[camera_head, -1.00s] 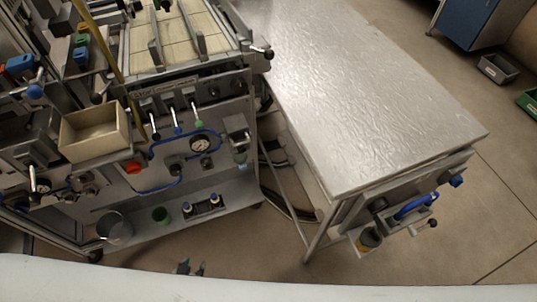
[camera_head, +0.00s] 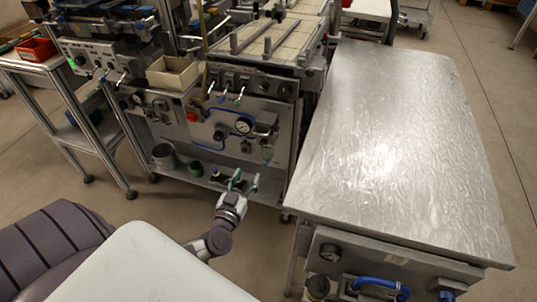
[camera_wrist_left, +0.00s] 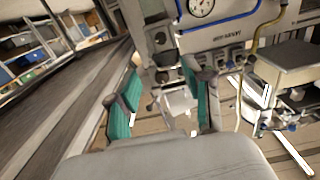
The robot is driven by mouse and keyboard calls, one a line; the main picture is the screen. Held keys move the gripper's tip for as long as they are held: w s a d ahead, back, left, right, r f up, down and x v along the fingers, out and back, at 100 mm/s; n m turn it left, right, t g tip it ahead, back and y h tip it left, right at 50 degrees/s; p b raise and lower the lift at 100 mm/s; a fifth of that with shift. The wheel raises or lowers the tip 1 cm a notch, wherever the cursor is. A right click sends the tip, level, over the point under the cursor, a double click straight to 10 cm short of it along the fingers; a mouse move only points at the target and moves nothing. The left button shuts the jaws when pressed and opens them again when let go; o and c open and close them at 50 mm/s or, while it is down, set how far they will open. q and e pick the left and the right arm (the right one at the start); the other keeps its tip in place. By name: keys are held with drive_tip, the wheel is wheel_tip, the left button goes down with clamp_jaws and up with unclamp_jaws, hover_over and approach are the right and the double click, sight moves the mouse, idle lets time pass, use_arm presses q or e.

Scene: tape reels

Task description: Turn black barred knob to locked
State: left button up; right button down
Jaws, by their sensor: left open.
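My left gripper (camera_head: 243,182) is in front of the lower part of the grey machine panel (camera_head: 210,125). It is open and empty, its two teal fingers spread apart. In the left wrist view the fingers (camera_wrist_left: 160,105) reach forward, with the panel beyond them and nothing between the pads. Small dark knobs (camera_head: 219,134) sit on the panel left of a round gauge (camera_head: 243,126). Dark round fittings (camera_wrist_left: 160,38) also show below the gauge in the left wrist view. I cannot tell which one is the black barred knob, nor its setting. My right gripper is not in view.
A wide metal table (camera_head: 390,130) stands to the right. A cream bin (camera_head: 173,74) is fixed on the machine's front, and a metal cup (camera_head: 163,156) stands on its low shelf. A side rack (camera_head: 70,110) is at the left. Open floor lies before the machine.

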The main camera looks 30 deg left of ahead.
use_arm(q)
approach(262, 145)
drive_tip(key=w, duration=0.1)
drive_tip(key=b+x, duration=0.2)
drive_tip(key=x, duration=0.5)
drive_tip(key=shift+w+a, duration=0.25)
drive_tip(key=shift+w, duration=0.1)
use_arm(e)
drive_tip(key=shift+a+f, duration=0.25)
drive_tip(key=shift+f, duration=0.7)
use_arm(q)
drive_tip(key=shift+c, duration=0.3)
clamp_jaws()
